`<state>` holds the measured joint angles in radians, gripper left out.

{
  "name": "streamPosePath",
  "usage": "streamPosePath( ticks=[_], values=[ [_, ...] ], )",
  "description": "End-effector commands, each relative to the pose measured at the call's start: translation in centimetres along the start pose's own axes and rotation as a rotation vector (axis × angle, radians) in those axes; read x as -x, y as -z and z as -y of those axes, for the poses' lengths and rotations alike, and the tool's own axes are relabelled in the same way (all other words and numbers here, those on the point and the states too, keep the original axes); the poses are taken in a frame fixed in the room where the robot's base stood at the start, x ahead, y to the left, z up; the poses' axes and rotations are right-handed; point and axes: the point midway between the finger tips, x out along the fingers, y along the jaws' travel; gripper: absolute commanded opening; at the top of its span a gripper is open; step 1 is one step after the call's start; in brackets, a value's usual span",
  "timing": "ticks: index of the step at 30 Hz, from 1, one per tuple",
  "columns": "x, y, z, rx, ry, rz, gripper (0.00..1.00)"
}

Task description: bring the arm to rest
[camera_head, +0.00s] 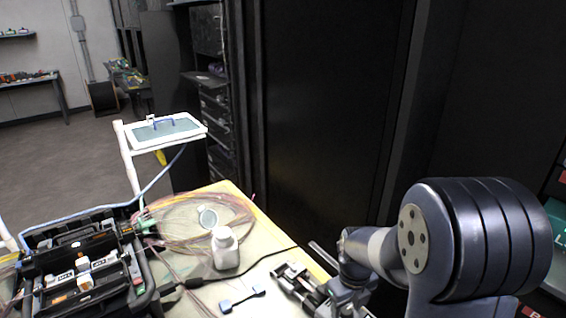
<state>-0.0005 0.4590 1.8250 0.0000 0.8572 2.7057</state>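My arm stands at the right of the view, its large dark joint in the foreground. The arm's lower part reaches down toward the right edge of the work table (262,268). The fusion splicer (140,289), a black device with white clamps, sits on the table at the lower left.
A white bottle (225,250) stands mid-table, with coiled fibres (185,206) behind it. A white-framed tray (165,131) stands behind the table. A tall black cabinet (325,110) rises behind.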

Motion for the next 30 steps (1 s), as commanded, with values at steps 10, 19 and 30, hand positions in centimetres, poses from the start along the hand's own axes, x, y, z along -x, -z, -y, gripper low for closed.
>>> streamPosePath(
  ticks=[10,19,30],
  values=[
    [0.0,0.0,0.0,-0.012,0.000,0.000,0.48],
    [4.3,-0.1,0.1,-0.033,0.003,0.006,0.48],
    [10.3,0.0,0.0,-0.033,-0.001,-0.003,0.48]
  ],
)
